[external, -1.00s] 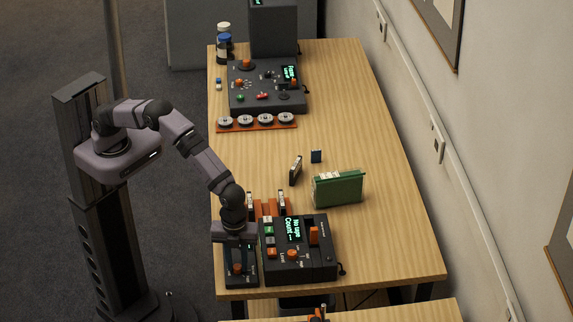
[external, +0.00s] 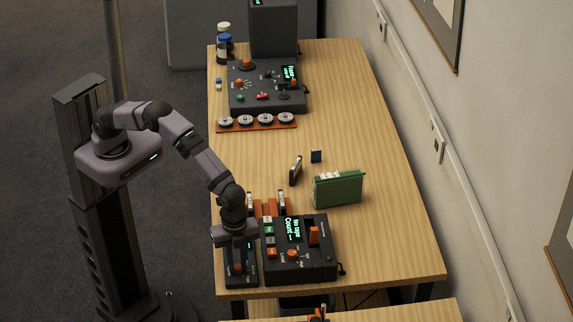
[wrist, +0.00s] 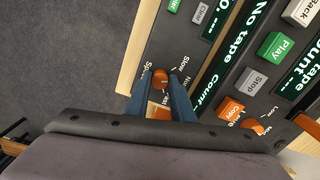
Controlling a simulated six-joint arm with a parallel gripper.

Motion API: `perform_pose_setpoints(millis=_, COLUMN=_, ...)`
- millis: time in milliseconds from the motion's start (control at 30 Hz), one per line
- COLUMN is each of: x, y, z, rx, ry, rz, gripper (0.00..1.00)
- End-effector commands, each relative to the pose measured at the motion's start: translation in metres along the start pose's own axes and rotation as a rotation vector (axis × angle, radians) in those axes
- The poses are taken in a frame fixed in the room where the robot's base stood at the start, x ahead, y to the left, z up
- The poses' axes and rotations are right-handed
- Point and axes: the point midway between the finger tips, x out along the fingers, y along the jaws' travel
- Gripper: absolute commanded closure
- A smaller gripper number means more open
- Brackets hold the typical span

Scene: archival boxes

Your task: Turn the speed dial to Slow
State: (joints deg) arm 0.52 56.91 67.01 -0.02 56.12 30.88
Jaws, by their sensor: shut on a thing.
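The speed dial is a small orange knob (wrist: 160,78) on a narrow dark panel (wrist: 150,58), with the words Slow and Speed printed near it in the wrist view. My gripper (wrist: 159,84) has its two blue fingers on either side of the knob and is shut on it. In the external view my gripper (external: 236,254) reaches down over the narrow dark unit (external: 241,279) at the front left of the table. The fingers hide part of the print, and I cannot tell which mark the dial points to.
Right beside it stands a larger dark deck (external: 318,262) with buttons, an orange lever and a lit "No tape" display. An orange rack (external: 265,208) is close behind. A green box (external: 338,189) stands farther right. The table's middle is mostly clear.

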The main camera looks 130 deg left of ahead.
Motion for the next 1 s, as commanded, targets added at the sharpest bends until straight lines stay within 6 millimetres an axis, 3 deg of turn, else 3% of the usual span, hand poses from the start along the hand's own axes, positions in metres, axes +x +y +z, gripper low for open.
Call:
perform_pose_setpoints(millis=500, x=-0.0009, y=-0.0003, z=-0.0007, rx=-0.42, ry=0.002, rz=-0.001, gripper=1.0)
perform_pose_setpoints(millis=1000, x=-0.0014, y=-0.0005, z=-0.0009, rx=-0.549, ry=0.003, rz=-0.001, gripper=1.0)
